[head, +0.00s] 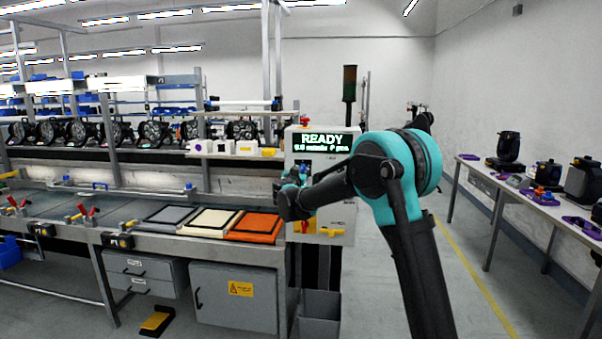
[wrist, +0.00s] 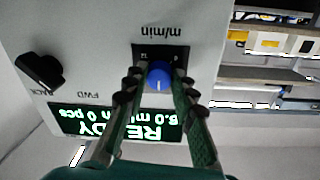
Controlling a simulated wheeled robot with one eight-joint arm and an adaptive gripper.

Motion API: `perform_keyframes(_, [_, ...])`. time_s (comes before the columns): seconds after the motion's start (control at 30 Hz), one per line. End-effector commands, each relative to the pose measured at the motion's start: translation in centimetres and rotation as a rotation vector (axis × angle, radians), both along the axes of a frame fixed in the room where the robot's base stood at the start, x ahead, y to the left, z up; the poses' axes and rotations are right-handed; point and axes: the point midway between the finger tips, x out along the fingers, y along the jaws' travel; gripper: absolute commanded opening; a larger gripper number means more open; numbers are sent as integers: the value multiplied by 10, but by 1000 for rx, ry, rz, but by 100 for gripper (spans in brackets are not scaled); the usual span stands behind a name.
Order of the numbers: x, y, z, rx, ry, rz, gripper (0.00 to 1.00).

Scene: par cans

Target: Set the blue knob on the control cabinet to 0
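The control cabinet (head: 343,171) stands at the end of the workbench, its display (head: 321,141) lit with READY. In the wrist view the cabinet face appears upside down, and the display (wrist: 115,122) seems to read 6.0 m/min and 0 pcs. The blue knob (wrist: 159,73) sits on a black scale plate marked m/min; its setting is too small to read. My gripper (wrist: 157,79) is open, one finger on each side of the knob; contact is unclear. In the head view my gripper (head: 293,177) is at the cabinet front, and the knob cannot be made out.
A black selector (wrist: 40,72) labelled FWD sits beside the knob plate. The workbench with dark, cream and orange trays (head: 257,228) lies left of the cabinet. A grey bin (head: 319,312) stands below. A side table (head: 530,197) is at right, with clear floor between.

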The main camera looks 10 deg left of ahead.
Motion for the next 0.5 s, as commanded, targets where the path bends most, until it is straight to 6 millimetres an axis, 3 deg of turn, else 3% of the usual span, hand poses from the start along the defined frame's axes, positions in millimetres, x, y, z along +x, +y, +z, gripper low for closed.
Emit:
perform_keyframes(0.03, [0, 0, 0, 0, 0, 0, 16])
perform_keyframes(0.17, [0, 0, 0, 0, 0, 0, 0])
perform_keyframes(0.5, [0, 0, 0, -42, 2, 0, 0])
